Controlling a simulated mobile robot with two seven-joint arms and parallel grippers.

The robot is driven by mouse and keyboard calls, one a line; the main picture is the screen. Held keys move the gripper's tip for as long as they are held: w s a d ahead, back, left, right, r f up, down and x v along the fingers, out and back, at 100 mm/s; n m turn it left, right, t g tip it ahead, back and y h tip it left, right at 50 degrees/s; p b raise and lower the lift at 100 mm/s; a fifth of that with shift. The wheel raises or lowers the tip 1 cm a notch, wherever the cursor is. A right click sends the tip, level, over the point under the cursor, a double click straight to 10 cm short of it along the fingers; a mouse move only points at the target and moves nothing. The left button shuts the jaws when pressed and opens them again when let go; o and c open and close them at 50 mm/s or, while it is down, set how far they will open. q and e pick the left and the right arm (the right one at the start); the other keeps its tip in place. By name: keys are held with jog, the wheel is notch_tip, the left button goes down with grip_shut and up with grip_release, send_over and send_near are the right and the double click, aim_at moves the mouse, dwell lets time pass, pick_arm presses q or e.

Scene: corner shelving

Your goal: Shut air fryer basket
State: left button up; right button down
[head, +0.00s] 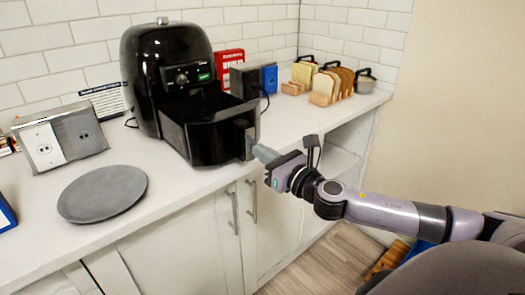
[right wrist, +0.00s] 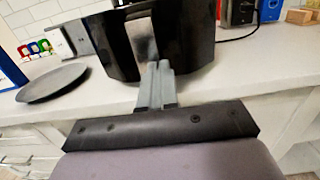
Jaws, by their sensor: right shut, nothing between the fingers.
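The black air fryer (head: 168,62) stands on the white counter against the tiled wall. Its basket (head: 212,143) is pulled well out toward the front, and the open top shows a dark inside. The basket's grey handle (head: 243,139) is at its front; it also shows in the right wrist view (right wrist: 141,40). My right gripper (head: 260,153) is shut and empty, with its fingertips at the lower part of the handle. In the right wrist view the closed fingers (right wrist: 157,72) point at the handle's lower end; I cannot tell whether they touch it. My left gripper is not in view.
A grey round plate (head: 103,194) lies on the counter left of the basket. A metal outlet box (head: 62,137) stands behind it. Bread slices in racks (head: 325,87), a blue box (head: 270,79) and a red box (head: 229,62) stand right of the fryer. Cabinets with handles are below.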

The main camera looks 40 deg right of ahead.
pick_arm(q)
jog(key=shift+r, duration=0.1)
pick_arm(e)
jog(key=shift+w, duration=0.3)
